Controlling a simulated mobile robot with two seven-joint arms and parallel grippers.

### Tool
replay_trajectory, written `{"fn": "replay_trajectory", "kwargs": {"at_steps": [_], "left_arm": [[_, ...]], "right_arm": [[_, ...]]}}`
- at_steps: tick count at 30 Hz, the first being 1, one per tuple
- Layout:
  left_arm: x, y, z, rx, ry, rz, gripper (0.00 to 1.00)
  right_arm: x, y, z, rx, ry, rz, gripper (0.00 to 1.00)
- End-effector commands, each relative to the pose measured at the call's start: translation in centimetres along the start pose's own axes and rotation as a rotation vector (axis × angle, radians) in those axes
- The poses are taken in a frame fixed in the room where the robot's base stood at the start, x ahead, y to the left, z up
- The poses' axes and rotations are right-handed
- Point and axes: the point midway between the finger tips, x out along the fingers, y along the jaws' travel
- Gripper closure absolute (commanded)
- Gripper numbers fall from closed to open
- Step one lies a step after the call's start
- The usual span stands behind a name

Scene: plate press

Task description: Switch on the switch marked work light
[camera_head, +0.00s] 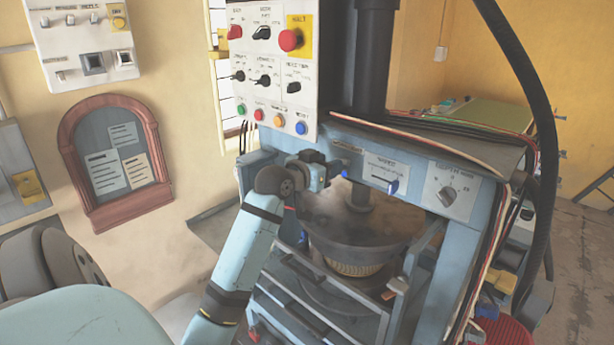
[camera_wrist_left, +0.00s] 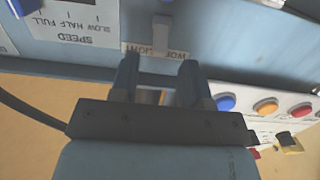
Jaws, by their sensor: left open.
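The work light switch (camera_wrist_left: 163,24) is a small pale toggle on the blue press beam. It shows at the top middle of the left wrist view, beside its label (camera_wrist_left: 145,50), which reads upside down and is partly covered. My left gripper (camera_wrist_left: 159,62) is open and empty, its fingertips on either side of the label, with the switch beyond them. I cannot tell whether they touch the beam. In the head view the left gripper (camera_head: 335,171) is at the beam's front left and the switch cannot be made out. My right gripper is not in view.
The speed panel (camera_head: 382,173) with a blue knob and a rotary dial (camera_head: 447,193) are right of the gripper. A control box (camera_head: 270,75) with a red halt button (camera_head: 290,40) and coloured buttons stands above. The round press plate (camera_head: 360,225) is below; cables hang at right.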

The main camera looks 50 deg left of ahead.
Motion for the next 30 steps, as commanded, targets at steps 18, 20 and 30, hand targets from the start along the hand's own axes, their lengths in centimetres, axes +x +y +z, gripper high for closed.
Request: {"fn": "replay_trajectory", "kwargs": {"at_steps": [18,20,30], "left_arm": [[-8.8,0.0,0.0,-0.001,0.001,0.0,0.57],[-8.8,0.0,0.0,-0.001,0.001,0.0,0.57],[-8.8,0.0,0.0,0.0,0.001,0.0,0.57]], "right_arm": [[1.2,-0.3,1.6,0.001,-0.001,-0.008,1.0],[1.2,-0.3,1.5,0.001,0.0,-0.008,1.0],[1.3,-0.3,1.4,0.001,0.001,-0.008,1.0]]}}
